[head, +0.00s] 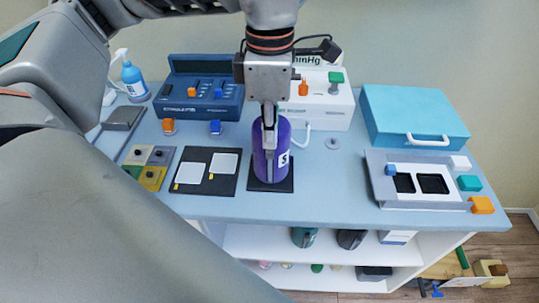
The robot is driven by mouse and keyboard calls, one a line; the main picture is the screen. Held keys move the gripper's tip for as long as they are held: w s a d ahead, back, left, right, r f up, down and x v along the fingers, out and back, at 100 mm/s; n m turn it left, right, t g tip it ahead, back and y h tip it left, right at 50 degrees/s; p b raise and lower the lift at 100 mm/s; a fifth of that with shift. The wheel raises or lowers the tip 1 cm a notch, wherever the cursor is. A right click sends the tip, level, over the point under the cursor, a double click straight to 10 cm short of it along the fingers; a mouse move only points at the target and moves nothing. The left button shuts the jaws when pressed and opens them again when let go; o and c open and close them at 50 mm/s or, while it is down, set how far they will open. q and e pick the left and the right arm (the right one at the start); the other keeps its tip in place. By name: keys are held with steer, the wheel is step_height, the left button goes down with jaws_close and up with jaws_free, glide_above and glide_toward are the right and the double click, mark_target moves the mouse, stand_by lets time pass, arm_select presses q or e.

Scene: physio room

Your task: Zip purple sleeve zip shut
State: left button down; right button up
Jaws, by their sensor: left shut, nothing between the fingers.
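The purple sleeve (263,168) stands upright on a black square pad (286,184) in the middle of the table. It carries a white label with a dark mark on its right side. My left gripper (268,144) points down at the sleeve, with its shut fingers overlapping the upper front of the sleeve in the head view. I cannot tell whether the fingertips touch it. The zip and its pull cannot be made out, as the fingers cover part of the front. My right gripper is not in view.
A dark blue box (173,99) and a white device (339,108) stand behind. A black board with two white cards (213,191) lies left. A grey tray (428,200) and a light blue case (415,112) are right. A spray bottle (132,80) stands back left.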

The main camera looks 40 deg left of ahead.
mark_target(269, 152)
arm_select(q)
steer(key=shift+f, duration=0.1)
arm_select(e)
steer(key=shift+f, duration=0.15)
arm_select(q)
steer(key=shift+f+b, duration=1.05)
steer(key=shift+f, duration=0.5)
steer(key=shift+f+b, duration=0.7)
steer(key=shift+f, duration=0.35)
steer(key=shift+f+b, duration=0.4)
steer(key=shift+f, duration=0.35)
steer(key=s, duration=0.1)
steer(key=s+d+r+p, duration=0.1)
steer(key=s+d+r, duration=0.1)
steer(key=shift+s+d+r, duration=0.1)
steer(key=shift+s+d, duration=0.1)
steer(key=shift+s, duration=0.2)
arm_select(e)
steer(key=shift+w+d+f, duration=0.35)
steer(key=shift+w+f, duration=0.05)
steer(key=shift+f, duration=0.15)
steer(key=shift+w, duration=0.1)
